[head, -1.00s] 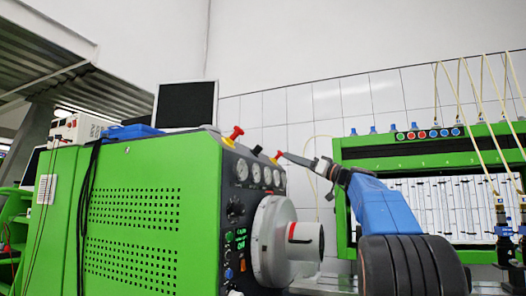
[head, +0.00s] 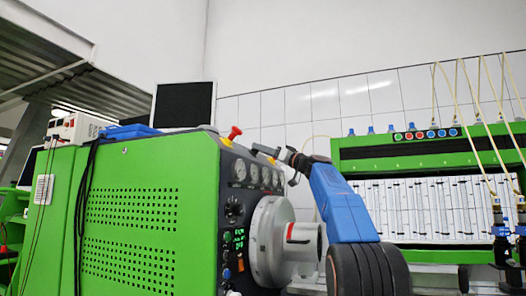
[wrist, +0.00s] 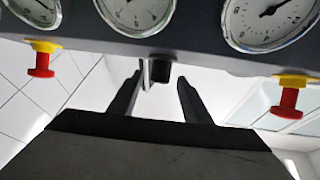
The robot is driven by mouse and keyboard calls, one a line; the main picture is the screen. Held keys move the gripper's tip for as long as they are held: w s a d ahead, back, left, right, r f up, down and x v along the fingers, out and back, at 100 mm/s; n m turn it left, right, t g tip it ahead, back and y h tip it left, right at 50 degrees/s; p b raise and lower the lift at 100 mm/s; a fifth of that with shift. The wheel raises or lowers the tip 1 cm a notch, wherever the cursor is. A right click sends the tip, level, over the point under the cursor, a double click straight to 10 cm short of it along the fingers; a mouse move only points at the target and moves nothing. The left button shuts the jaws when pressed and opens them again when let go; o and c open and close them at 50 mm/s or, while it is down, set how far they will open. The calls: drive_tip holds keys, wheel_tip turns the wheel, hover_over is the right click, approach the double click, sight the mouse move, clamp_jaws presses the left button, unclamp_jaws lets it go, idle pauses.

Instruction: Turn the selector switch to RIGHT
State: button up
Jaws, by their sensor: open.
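In the wrist view, a small black block (wrist: 160,73), which looks like the selector switch, sticks out from the edge of the grey gauge panel. A thin pale strip stands just left of it. My gripper (wrist: 159,82) is open, with one dark finger on each side of the block and strip. I see gaps and cannot tell whether either finger touches. In the head view my gripper (head: 268,153) is at the top edge of the green bench's panel, right of a red button (head: 235,132). The switch cannot be made out there, and its setting is not readable.
Two red buttons with yellow collars flank the switch, on the left (wrist: 41,64) and right (wrist: 289,100). Round gauges (wrist: 135,12) line the panel close by. A large grey cylinder (head: 270,242) juts out below my arm. A green rack (head: 405,155) stands at the right.

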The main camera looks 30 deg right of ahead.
drive_tip(key=c, duration=1)
drive_tip(key=shift+c, duration=0.2)
drive_tip(key=shift+a+r+m+t+h, duration=0.15)
drive_tip(key=shift+m+t+h, duration=0.15)
drive_tip(key=shift+m+h, duration=0.2)
drive_tip(key=shift+s+a+r+m+t+h, duration=0.1)
drive_tip(key=shift+a+m+t+h, duration=0.05)
drive_tip(key=shift+m+h, duration=1.2)
drive_tip(key=shift+a+f+m+t+h, duration=0.1)
drive_tip(key=shift+a+m+h, duration=0.05)
drive_tip(key=shift+m+h, duration=1.25)
drive_tip(key=shift+s+a+r+m+t+h, duration=0.15)
drive_tip(key=shift+m+h, duration=0.9)
drive_tip(key=shift+h, duration=0.6)
drive_tip(key=shift+w+a+r+m+g+h, duration=0.15)
drive_tip(key=shift+m+g+h, duration=0.4)
drive_tip(key=shift+m+h, duration=0.75)
drive_tip(key=shift+s+a+f+m+g+h, duration=0.15)
drive_tip(key=shift+m+g+h, duration=0.4)
drive_tip(key=shift+m+h, duration=0.7)
drive_tip(key=shift+w+r, duration=0.1)
